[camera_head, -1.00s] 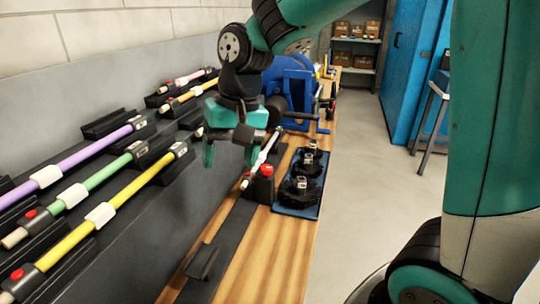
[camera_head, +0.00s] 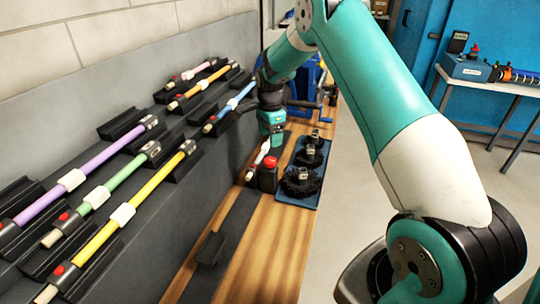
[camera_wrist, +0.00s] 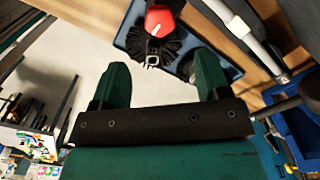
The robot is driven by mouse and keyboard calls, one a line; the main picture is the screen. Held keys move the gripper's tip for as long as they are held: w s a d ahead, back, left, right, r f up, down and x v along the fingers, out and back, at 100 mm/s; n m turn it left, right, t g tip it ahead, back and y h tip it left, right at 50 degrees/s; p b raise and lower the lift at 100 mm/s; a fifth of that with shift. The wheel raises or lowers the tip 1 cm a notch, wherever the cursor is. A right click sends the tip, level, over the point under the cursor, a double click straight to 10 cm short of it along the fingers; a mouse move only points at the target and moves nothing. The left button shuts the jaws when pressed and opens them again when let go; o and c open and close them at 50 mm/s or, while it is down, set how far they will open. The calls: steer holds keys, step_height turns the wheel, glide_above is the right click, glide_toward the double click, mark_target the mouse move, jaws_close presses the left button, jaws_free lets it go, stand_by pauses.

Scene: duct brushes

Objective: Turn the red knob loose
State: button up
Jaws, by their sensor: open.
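The red knob (camera_head: 270,162) sits on top of a small black block on the wooden bench, beside a white pole (camera_head: 259,156). It also shows in the wrist view (camera_wrist: 160,20) at the top edge, beyond my fingertips. My gripper (camera_head: 273,138) is above and slightly behind the knob in the head view, apart from it. In the wrist view its two green fingers (camera_wrist: 161,75) are spread with nothing between them. The fingertips are hard to make out in the head view.
A blue tray (camera_head: 289,191) with black round brushes (camera_head: 302,182) lies right of the knob. A rack of coloured poles (camera_head: 105,185) slopes along the left wall. Blue equipment with a crank (camera_head: 305,103) stands behind. The bench front (camera_head: 262,255) is mostly clear.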

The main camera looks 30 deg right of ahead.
mark_target(270, 160)
step_height(270, 160, down, 10)
steer(key=shift+r+p, duration=0.25)
steer(key=shift+p, duration=0.95)
steer(key=c, duration=0.9)
